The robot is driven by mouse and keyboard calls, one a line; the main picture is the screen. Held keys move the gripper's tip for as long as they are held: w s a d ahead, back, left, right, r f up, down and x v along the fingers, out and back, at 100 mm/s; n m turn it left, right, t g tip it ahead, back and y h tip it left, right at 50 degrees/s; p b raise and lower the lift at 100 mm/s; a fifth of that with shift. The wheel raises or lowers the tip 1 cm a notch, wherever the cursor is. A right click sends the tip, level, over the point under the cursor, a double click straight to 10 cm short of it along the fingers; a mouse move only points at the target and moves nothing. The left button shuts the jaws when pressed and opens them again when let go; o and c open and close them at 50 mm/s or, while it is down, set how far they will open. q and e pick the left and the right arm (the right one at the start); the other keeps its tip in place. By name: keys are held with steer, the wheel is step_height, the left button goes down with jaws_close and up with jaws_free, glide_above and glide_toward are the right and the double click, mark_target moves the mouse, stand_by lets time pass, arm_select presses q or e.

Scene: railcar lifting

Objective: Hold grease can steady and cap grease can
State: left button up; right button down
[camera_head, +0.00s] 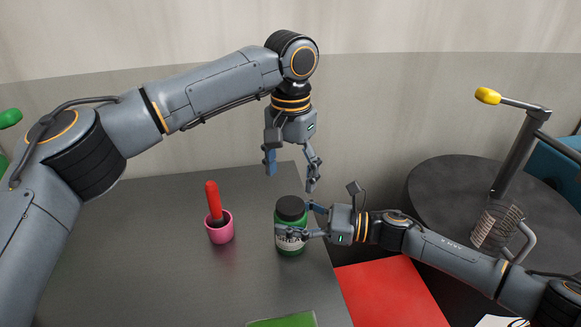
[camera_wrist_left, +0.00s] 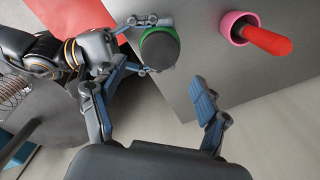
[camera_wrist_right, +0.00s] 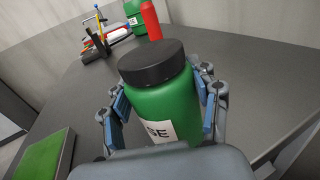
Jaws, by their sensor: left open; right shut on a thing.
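The green grease can (camera_head: 290,240) stands upright near the right edge of the grey table, with a black cap (camera_head: 290,208) sitting on its top. In the right wrist view the can (camera_wrist_right: 165,108) is between my right fingers, and its cap (camera_wrist_right: 152,62) looks level. My right gripper (camera_head: 305,221) is shut on the can's body from the right. My left gripper (camera_head: 291,178) is open and empty, above the can and apart from it. In the left wrist view the cap (camera_wrist_left: 159,48) shows from above, beyond my left fingers (camera_wrist_left: 155,110).
A pink cup (camera_head: 221,232) holding a red-handled tool (camera_head: 213,200) stands left of the can. A green flat object (camera_head: 283,321) lies at the table's front. Right of the table are a red surface (camera_head: 385,290) and a dark round table (camera_head: 440,185) with a yellow-ended lever (camera_head: 488,96).

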mark_target(290, 204)
arm_select(q)
step_height(290, 204, down, 7)
steer(key=shift+f, duration=0.1)
stand_by(0.4)
steer(key=c, duration=1.2)
steer(key=o, duration=1.4)
steer(key=shift+c, duration=0.2)
steer(key=shift+r, duration=0.2)
step_height(290, 204, up, 12)
steer(key=shift+f, duration=0.1)
